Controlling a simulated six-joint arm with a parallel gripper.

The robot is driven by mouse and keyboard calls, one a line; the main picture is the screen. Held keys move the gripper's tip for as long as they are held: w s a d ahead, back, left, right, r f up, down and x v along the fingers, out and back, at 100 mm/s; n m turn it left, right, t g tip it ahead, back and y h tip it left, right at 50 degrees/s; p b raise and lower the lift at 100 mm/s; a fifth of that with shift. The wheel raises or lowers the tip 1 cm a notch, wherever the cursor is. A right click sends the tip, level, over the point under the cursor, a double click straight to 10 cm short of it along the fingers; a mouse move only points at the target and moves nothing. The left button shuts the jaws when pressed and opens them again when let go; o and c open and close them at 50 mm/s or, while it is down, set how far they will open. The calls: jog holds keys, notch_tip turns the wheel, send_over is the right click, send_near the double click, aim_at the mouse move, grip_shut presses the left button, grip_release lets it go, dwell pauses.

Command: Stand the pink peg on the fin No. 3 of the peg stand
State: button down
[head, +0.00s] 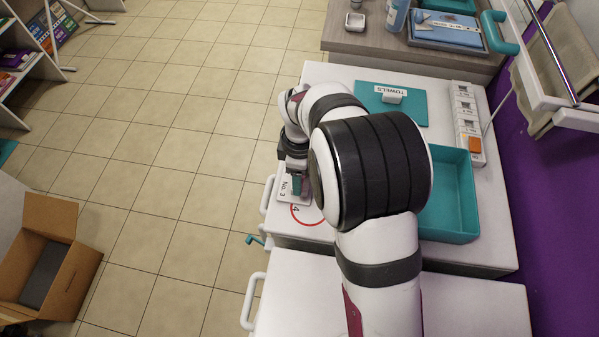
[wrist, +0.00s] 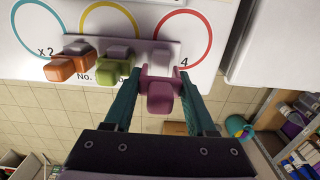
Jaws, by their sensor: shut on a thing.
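The pink peg (wrist: 160,97) is between the teal fingers of my gripper (wrist: 160,76) in the wrist view, and the jaws are shut on it. The peg stand (wrist: 175,49) is a pale plate with grey fins. An orange peg (wrist: 60,68) is at its left fin and a green peg (wrist: 114,70) at its middle fin. The pink peg is at the right fin, touching it or just in front; I cannot tell which. In the head view my gripper (head: 294,183) is at the "No. 3" label (head: 285,192), and my arm hides much of the stand.
Blue, yellow and red circles mark the white top around the stand. A teal tray (head: 452,200), a "TOWELS" lid (head: 398,117) and a white switch strip (head: 465,110) are on the same cabinet. White handles stick out at its front edge. An open cardboard box (head: 50,250) is on the floor.

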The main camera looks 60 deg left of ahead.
jog(key=shift+f, duration=1.9)
jog(key=shift+c, duration=0.7)
grip_release()
notch_tip(320, 180, up, 16)
jog(key=shift+f, duration=0.1)
